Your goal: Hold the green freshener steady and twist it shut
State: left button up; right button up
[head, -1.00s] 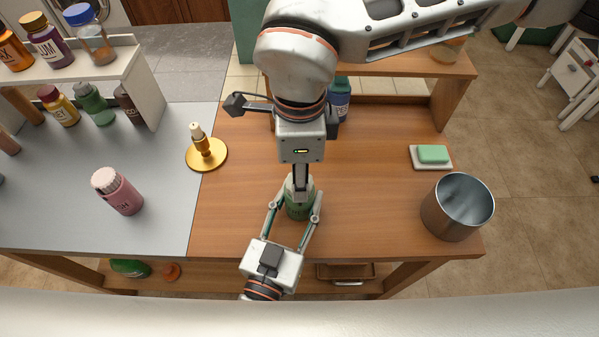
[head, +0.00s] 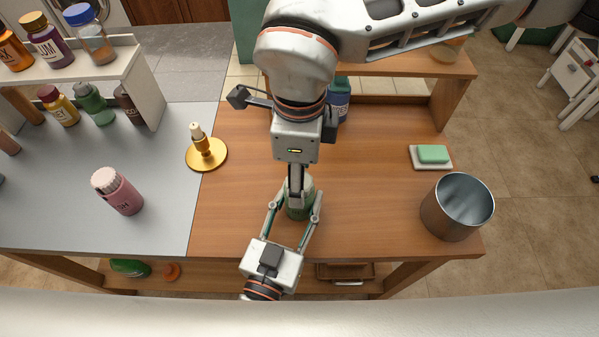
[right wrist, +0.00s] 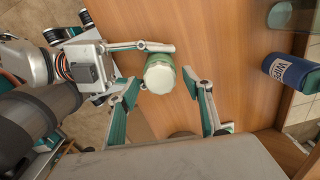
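The green freshener (head: 299,210) stands on the wooden table at the front middle. Its pale round cap shows from above in the right wrist view (right wrist: 159,73). My left gripper (head: 297,196) reaches in from the front, its fingers closed around the freshener's sides. My right gripper (head: 296,196) points down from above at the cap. In the right wrist view its fingers (right wrist: 163,80) are spread on either side of the cap, with a visible gap on the right. The right arm hides part of the freshener's top in the head view.
A metal pot (head: 457,207) and a green soap on a dish (head: 432,155) stand at right. A gold candle holder (head: 206,155) and a pink bottle (head: 118,192) are at left. A blue bottle (head: 338,98) stands behind my right arm.

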jog(key=shift+r, duration=0.1)
notch_tip(320, 180, up, 12)
dwell(0.7)
pick_arm(q)
jog(key=o, duration=1.1)
jog(key=shift+s, duration=0.1)
